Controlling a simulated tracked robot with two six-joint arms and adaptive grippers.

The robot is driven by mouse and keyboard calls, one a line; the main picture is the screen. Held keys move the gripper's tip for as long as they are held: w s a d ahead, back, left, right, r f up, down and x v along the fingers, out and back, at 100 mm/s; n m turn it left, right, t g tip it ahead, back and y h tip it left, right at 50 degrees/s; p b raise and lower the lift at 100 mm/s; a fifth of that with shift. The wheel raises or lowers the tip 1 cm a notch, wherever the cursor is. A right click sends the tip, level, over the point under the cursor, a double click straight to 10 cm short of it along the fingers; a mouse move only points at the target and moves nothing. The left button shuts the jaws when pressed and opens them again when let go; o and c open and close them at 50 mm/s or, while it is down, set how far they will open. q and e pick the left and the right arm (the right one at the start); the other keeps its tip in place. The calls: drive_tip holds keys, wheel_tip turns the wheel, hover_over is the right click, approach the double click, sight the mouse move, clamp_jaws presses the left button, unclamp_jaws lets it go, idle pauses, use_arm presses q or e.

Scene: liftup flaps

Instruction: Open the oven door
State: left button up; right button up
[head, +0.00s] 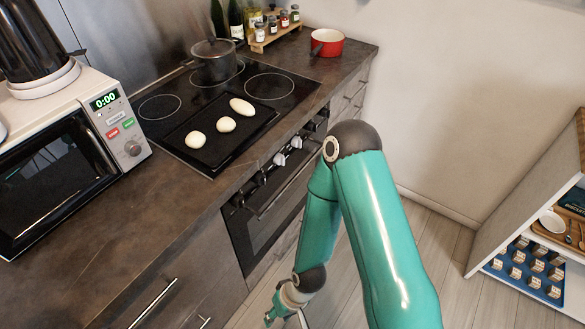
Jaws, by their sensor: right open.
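The oven (262,226) is built into the counter front below the cooktop, with a dark glass door that looks closed. Its bar handle (287,187) runs across the top of the door, under a row of knobs. My right arm crosses in front of the oven's right part and hides some of it. My right gripper (276,315) is at the bottom edge of the head view, low in front of the cabinets and apart from the handle. It is open and partly cut off by the frame. My left gripper is out of view.
A black tray with pale dough pieces (226,124) and a dark pot (215,60) sit on the cooktop. A microwave (60,170) stands at left, a red pot (327,43) at the back. Floor (440,235) is free at right, before a shelf unit (520,205).

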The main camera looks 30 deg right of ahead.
drive_tip(key=w+d+f+n+t+b, duration=0.35)
drive_tip(key=w+d, duration=0.25)
drive_tip(key=w, duration=0.2)
drive_tip(key=n+t+h+b, duration=0.4)
drive_tip(key=n+t+b, duration=0.85)
drive_tip(key=n, duration=0.45)
approach(300, 171)
drive_tip(key=shift+g, duration=0.4)
drive_tip(key=w, duration=0.3)
drive_tip(key=w+f, duration=0.1)
drive_tip(key=w, duration=0.2)
drive_tip(key=w+f, duration=0.1)
drive_tip(key=w, duration=0.3)
drive_tip(key=shift+b, duration=0.3)
clamp_jaws()
